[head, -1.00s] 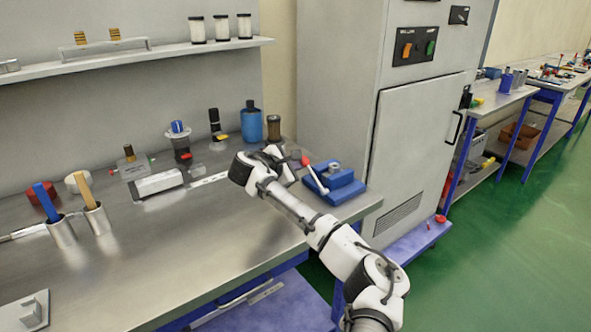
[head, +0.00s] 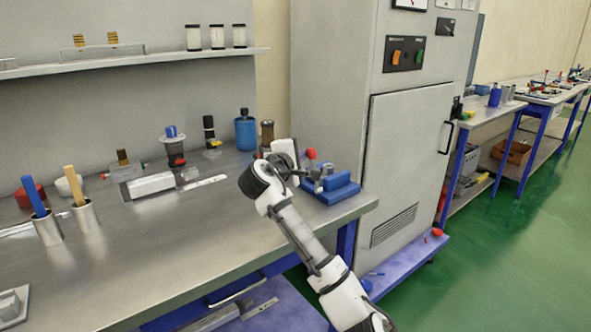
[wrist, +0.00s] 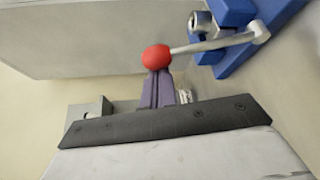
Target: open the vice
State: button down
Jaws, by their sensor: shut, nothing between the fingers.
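The blue vice (head: 338,188) stands at the right front corner of the steel bench. Its metal handle (wrist: 215,43) ends in a red ball knob (wrist: 156,58), which also shows in the head view (head: 311,153). In the wrist view the blue body (wrist: 232,12) is at the upper right. My gripper (wrist: 158,78) is shut and empty, with its dark fingertips right at the knob. They overlap the knob's lower edge in the picture; I cannot tell if they touch. In the head view my arm partly hides the vice's left side.
A grey cabinet (head: 340,100) stands close to the right of the bench. A blue bottle (head: 245,133) and a brown-capped container (head: 267,135) stand behind my arm. Cups with paddles (head: 85,215) are at the left. The bench's front middle (head: 190,250) is clear.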

aim_at(312, 153)
jog(key=shift+s+d+r+m+t+b, duration=0.2)
jog(key=shift+s+d+m+t+b, duration=0.25)
jog(key=shift+s+m+b, duration=0.35)
jog(key=shift+s+d+r+m+t+b, duration=0.2)
jog(key=shift+s+d+m+t+b, duration=0.2)
jog(key=shift+m+b, duration=0.45)
jog(key=shift+s+d, duration=0.1)
